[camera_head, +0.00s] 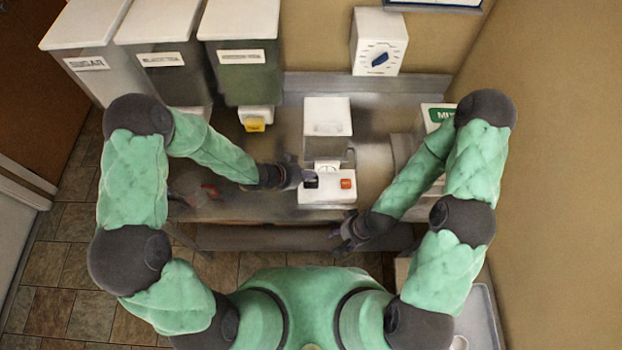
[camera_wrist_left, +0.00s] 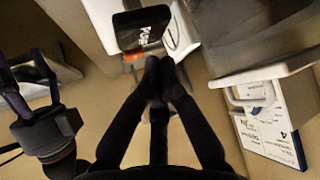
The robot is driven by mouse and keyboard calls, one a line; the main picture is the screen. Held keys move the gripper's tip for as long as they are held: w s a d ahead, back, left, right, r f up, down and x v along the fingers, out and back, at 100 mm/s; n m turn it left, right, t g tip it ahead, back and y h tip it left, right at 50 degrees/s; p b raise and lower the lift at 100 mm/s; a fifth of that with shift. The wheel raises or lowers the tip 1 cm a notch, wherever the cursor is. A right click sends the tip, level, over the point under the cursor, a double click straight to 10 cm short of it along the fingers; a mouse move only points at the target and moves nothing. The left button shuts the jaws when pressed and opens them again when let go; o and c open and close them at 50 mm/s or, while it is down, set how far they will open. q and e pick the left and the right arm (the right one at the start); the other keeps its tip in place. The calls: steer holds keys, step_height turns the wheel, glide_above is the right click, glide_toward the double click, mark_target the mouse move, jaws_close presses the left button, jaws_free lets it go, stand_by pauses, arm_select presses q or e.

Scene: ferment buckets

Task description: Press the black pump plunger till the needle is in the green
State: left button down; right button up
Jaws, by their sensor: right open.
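The black pump plunger (camera_head: 311,183) sits on the left of the white base of a machine on the counter. In the left wrist view the plunger (camera_wrist_left: 141,27) shows as a black block with pale lettering. My left gripper (camera_head: 302,179) is beside the plunger at its left; in the wrist view its fingertips (camera_wrist_left: 160,66) are together, empty, just short of the block. I cannot tell whether they touch it. A small white dial (camera_head: 327,168) is behind the plunger; its needle and green zone are too small to read. My right gripper (camera_head: 346,236) is open and empty, at the counter's front edge.
A red-orange button (camera_head: 346,184) is on the same base, right of the plunger. Labelled bins (camera_head: 245,75) stand at the back left, one with a yellow-fronted spout (camera_head: 255,124). A white box with a blue knob (camera_head: 379,60) is on the back wall. A green-labelled container (camera_head: 437,114) is at the right.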

mark_target(308, 181)
arm_select(q)
steer(key=shift+r+p, duration=1.6)
steer(key=shift+r, duration=0.65)
arm_select(e)
step_height(308, 181, up, 4)
steer(key=shift+f, duration=0.25)
arm_select(q)
steer(key=shift+f, duration=0.1)
arm_select(e)
jaws_close()
